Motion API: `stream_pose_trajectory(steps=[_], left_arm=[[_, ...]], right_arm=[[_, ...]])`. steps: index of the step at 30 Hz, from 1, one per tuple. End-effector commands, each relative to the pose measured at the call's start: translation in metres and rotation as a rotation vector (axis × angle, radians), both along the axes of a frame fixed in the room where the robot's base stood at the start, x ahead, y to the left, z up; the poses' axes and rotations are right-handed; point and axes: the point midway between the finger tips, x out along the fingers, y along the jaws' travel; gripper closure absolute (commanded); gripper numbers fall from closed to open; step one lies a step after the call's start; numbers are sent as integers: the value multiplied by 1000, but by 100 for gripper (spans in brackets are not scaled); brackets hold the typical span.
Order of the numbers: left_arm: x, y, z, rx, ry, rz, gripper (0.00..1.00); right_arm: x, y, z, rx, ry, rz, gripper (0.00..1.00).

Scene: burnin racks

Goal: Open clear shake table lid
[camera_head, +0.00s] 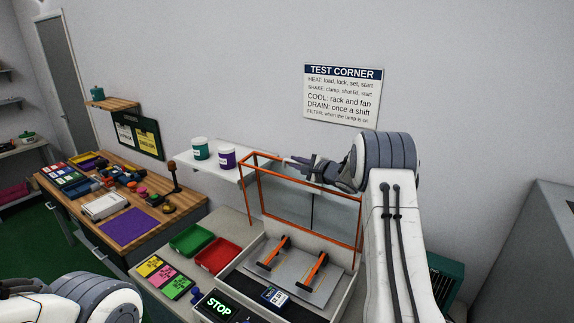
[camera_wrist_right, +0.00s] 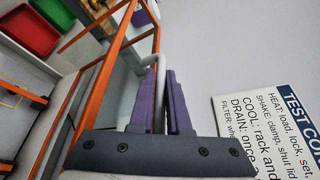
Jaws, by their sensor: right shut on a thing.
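The clear shake table lid has an orange frame (camera_head: 309,236) and stands raised, nearly upright, at the back of the shake table (camera_head: 313,285). The table's deck with two orange-and-black clamps (camera_head: 317,270) is uncovered. My right gripper (camera_head: 288,163) is at the lid's top edge, shut on the grey handle bar. In the right wrist view the bar (camera_wrist_right: 159,72) runs between the purple fingers, beside the orange frame (camera_wrist_right: 112,65). My left arm shows at the lower left, its fingers out of the picture.
A green STOP display (camera_head: 219,307) and a small blue-and-white device (camera_head: 275,297) sit at the front. Green (camera_head: 191,240) and red (camera_head: 218,254) trays lie left of the table. A shelf (camera_head: 212,166) with two tubs is behind, left of the lid.

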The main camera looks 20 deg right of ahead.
Motion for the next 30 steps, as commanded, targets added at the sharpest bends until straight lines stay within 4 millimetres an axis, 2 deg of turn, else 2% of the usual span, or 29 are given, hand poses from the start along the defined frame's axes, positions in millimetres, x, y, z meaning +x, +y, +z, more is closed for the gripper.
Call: stream_pose_trajectory(steps=[1,12,13,15,30], left_arm=[[0,0,1,0,0,0,100],[0,0,1,0,0,0,100],[0,0,1,0,0,0,100],[0,0,1,0,0,0,100],[0,0,-1,0,0,0,100]], right_arm=[[2,3,6,-1,-11,13,100],[0,-3,6,0,-9,7,100],[0,-3,6,0,-9,7,77],[0,-3,6,0,-8,6,55],[-4,-7,-1,3,5,-4,55]])
